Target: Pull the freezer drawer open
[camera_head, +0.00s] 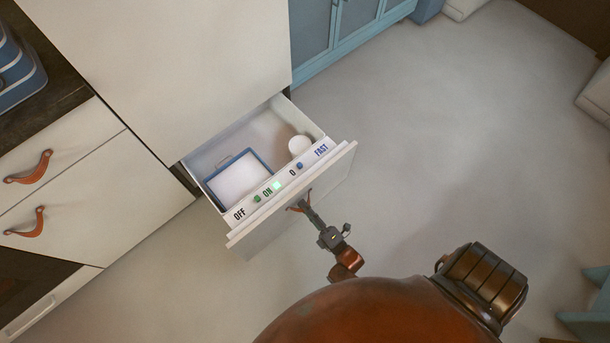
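The freezer drawer (292,200) stands pulled out from the bottom of the tall white cabinet. Its inside shows from above, with a blue-edged flat item and a round white item in it. A strip along its front edge reads OFF, ON and FAST, with a lit green patch. My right gripper (305,205) is at the outer face of the drawer front. Its narrow fingers look closed on the brown leather pull (293,208), which is mostly hidden. My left gripper is out of view.
White drawers with leather pulls (28,167) stand at the left, under a dark counter (55,100) holding a blue item. A blue cabinet (345,35) is at the back. The grey floor (450,150) right of the drawer is clear.

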